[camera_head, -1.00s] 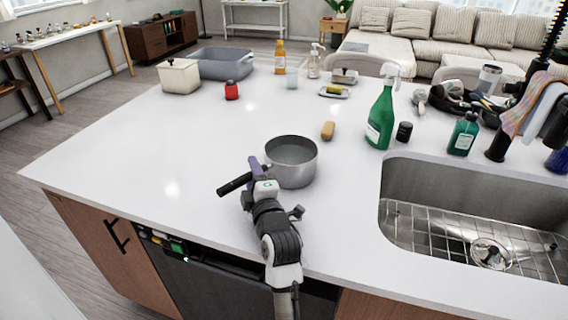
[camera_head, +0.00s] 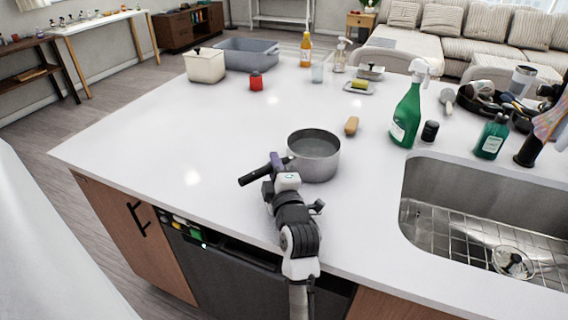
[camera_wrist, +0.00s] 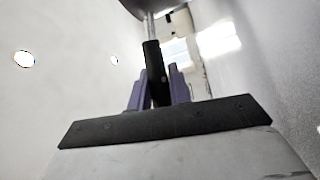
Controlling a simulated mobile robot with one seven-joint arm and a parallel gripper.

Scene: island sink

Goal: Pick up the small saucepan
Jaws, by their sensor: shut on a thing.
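The small saucepan (camera_head: 316,160) is grey metal with a black handle (camera_head: 262,175) pointing left. In the head view it is upright at the near part of the white island counter; whether it touches the counter is hard to tell. My gripper (camera_head: 278,168) is at the handle, shut on it close to the pan. In the wrist view the black handle (camera_wrist: 153,72) stands between the purple fingers, and a bit of the pan's underside (camera_wrist: 146,5) shows at the top edge. The fingers partly hide the handle in the head view.
A green spray bottle (camera_head: 406,115) and the sink (camera_head: 480,215) are to the right. The counter's left side is clear.

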